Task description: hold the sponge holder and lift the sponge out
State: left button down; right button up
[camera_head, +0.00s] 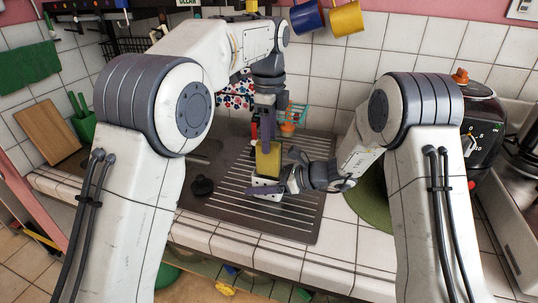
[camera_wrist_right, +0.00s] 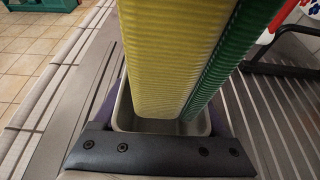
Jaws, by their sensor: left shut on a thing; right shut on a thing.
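The sponge (camera_head: 268,161) is a yellow block with a green side, standing upright in the head view. It also shows large in the right wrist view (camera_wrist_right: 170,60). My left gripper (camera_head: 267,137) comes down from above and is shut on the sponge's upper part. The sponge holder (camera_head: 264,181) is a small pale open box below the sponge. My right gripper (camera_head: 262,188) is shut around it from the right. In the right wrist view the sponge's lower end is at the holder's (camera_wrist_right: 160,125) opening; I cannot tell how deep it sits.
An orange-and-teal rack (camera_head: 291,117) stands behind. A yellow mug (camera_head: 346,18) and a blue mug (camera_head: 307,17) hang above. A black appliance (camera_head: 483,130) stands right.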

pick_arm(q)
jog(key=shift+r, duration=1.6)
